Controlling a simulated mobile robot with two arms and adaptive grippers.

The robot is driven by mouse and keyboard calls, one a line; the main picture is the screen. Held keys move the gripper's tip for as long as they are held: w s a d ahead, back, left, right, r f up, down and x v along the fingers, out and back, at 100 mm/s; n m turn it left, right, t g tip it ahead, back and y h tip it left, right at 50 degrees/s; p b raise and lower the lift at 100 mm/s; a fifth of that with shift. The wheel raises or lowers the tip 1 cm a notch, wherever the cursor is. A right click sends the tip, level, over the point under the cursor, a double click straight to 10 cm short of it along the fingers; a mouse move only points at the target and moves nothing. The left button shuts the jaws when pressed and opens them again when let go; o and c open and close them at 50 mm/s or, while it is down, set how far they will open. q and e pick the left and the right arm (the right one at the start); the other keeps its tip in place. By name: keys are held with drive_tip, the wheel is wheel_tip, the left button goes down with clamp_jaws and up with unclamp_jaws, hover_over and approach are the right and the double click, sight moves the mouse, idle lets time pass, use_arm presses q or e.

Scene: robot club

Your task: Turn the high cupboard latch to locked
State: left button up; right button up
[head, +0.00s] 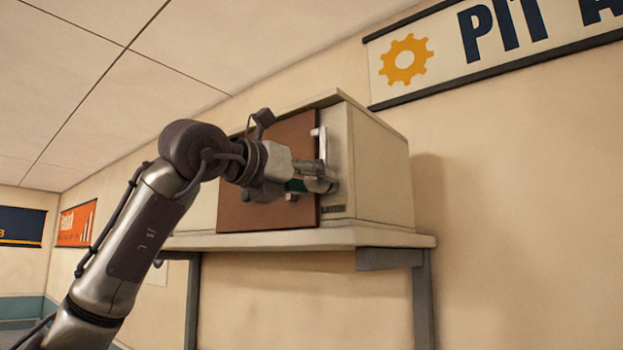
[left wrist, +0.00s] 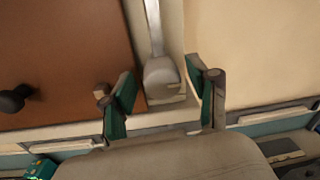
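The high cupboard (head: 378,175) sits on a wall shelf, its brown door (head: 240,210) looking shut. The latch (head: 317,145) is a pale metal lever on the frame beside the door's right edge. In the left wrist view the latch (left wrist: 154,28) points up from a rounded hub. My left gripper (head: 312,180) is at the latch's lower end and hides part of it in the head view. In the left wrist view my left gripper (left wrist: 161,78) is open, its green-padded fingers on either side of the hub. Contact cannot be told. My right gripper is not in view.
The shelf (head: 300,239) runs under the cupboard on grey brackets (head: 424,300). A dark knob (left wrist: 14,99) sticks out of the door. A banner (head: 480,45) hangs on the wall above right. The wall right of the cupboard is bare.

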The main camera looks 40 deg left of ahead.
use_arm(q)
clamp_jaws()
drive_tip(key=n+b, duration=0.1)
drive_tip(key=n, duration=0.1)
drive_tip(key=n+b, duration=0.1)
drive_tip(key=b, duration=0.1)
drive_tip(key=shift+f+n, duration=0.2)
drive_tip(key=shift+n, duration=0.2)
drive_tip(key=n+b, duration=0.2)
drive_tip(key=n, duration=0.2)
drive_tip(key=shift+n+t+b, duration=0.3)
drive_tip(key=shift+b, duration=0.05)
drive_tip(key=n+b, duration=0.2)
drive_tip(key=n, duration=0.3)
drive_tip(key=shift+n+y, duration=0.4)
drive_tip(key=n+b, duration=0.1)
drive_tip(key=n, duration=0.3)
drive_tip(key=shift+d+b, duration=0.1)
drive_tip(key=shift+b, duration=0.3)
drive_tip(key=shift+n+y, duration=0.3)
drive_tip(key=shift+n, duration=0.2)
